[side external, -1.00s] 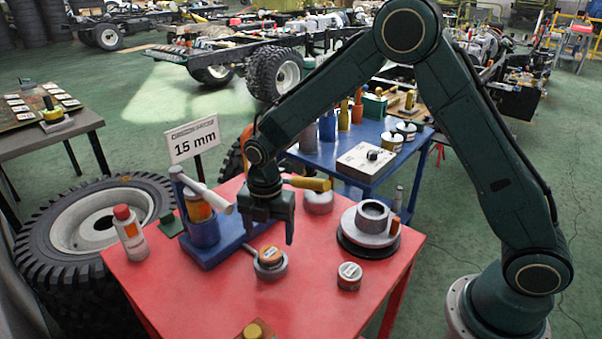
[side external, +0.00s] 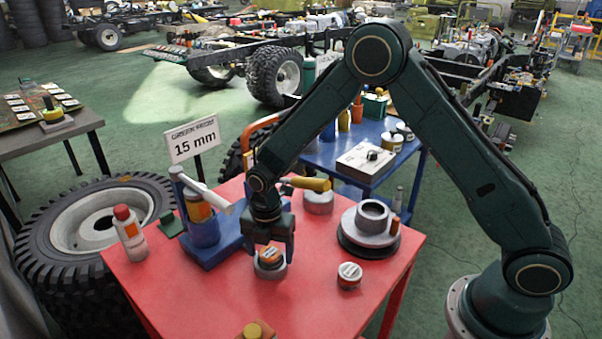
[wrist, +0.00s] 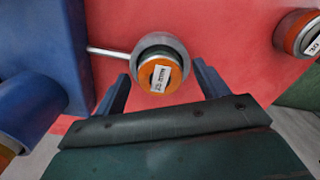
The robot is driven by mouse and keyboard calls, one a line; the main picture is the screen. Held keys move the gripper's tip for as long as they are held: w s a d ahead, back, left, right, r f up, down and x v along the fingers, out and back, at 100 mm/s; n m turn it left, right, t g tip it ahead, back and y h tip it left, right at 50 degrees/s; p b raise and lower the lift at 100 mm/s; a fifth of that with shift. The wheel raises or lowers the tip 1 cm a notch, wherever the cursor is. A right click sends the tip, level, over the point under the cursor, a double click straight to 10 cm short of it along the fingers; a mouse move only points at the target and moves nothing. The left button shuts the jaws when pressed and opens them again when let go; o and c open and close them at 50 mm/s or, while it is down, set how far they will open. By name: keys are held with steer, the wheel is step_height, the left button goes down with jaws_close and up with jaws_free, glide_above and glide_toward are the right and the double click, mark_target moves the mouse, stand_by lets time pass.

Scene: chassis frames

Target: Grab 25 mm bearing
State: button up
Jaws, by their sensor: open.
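An orange, labelled bearing (wrist: 160,75) sits in a grey cup (wrist: 180,50) that has a thin handle; its label is upside down and too small to read surely. In the side view this bearing (side external: 270,254) is on the red table, with my gripper (side external: 268,258) just above and around it. In the wrist view my gripper (wrist: 162,80) is open, one finger on each side of the bearing's near edge, and holds nothing. A second bearing (side external: 349,272) stands to the right, at the wrist view's upper right (wrist: 298,32). I cannot tell which is 25 mm.
A blue stand (side external: 222,240) with an orange-labelled cylinder is close on the left. A grey round fixture (side external: 368,238) is at the right. A sign (side external: 193,141) reads 15 mm. A white bottle (side external: 130,235) stands at the table's left. The red front middle is mostly clear.

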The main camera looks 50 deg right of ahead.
mark_target(270, 252)
stand_by(0.4)
steer(key=c, duration=1.5)
steer(key=shift+o, duration=0.2)
steer(key=shift+r, duration=0.1)
step_height(270, 252, up, 20)
